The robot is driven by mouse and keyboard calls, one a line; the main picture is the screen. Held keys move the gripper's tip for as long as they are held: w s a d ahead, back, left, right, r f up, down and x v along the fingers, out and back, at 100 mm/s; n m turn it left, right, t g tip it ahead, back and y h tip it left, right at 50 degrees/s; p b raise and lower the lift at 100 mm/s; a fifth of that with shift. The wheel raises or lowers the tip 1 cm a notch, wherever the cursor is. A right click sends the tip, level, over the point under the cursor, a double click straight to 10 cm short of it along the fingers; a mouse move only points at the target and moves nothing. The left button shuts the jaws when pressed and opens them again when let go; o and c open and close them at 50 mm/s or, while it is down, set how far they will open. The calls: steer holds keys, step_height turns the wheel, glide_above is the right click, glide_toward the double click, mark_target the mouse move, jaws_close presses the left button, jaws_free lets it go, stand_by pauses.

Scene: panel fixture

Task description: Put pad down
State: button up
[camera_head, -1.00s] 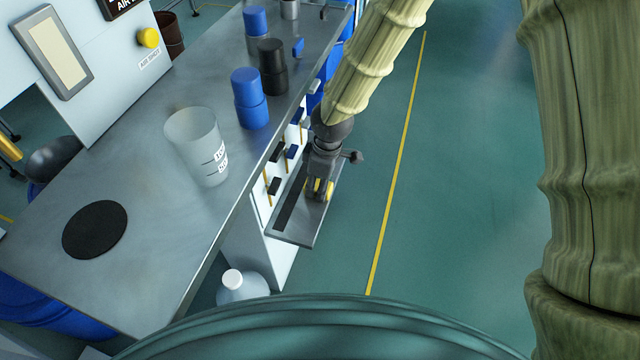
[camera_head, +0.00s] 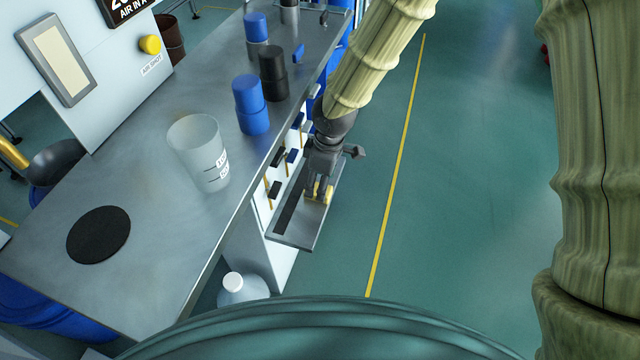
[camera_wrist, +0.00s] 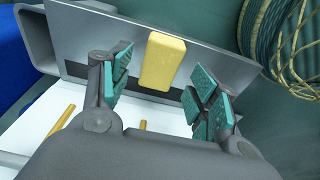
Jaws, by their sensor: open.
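The pad, a yellow block (camera_wrist: 162,62), rests on a grey metal ledge (camera_wrist: 213,64) beside a dark strip in the wrist view. My gripper (camera_wrist: 160,84) is open, with one teal-padded finger on each side of the pad and gaps between. In the head view my gripper (camera_head: 318,188) is low over the ledge (camera_head: 293,236), and the yellow pad (camera_head: 326,196) shows partly behind the fingers.
The workbench (camera_head: 150,285) left of the ledge holds a clear beaker (camera_head: 197,150), blue jars (camera_head: 252,105), a black jar (camera_head: 273,72) and a black disc (camera_head: 98,234). Small levers line the panel (camera_head: 275,188) by the ledge. A white-capped bottle (camera_head: 240,288) stands below. Open floor lies right.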

step_height(320, 180, up, 9)
steer(key=d+p, duration=0.1)
steer(key=p, duration=0.1)
steer(key=shift+s, duration=0.15)
steer(key=shift+d, duration=0.1)
stand_by(0.4)
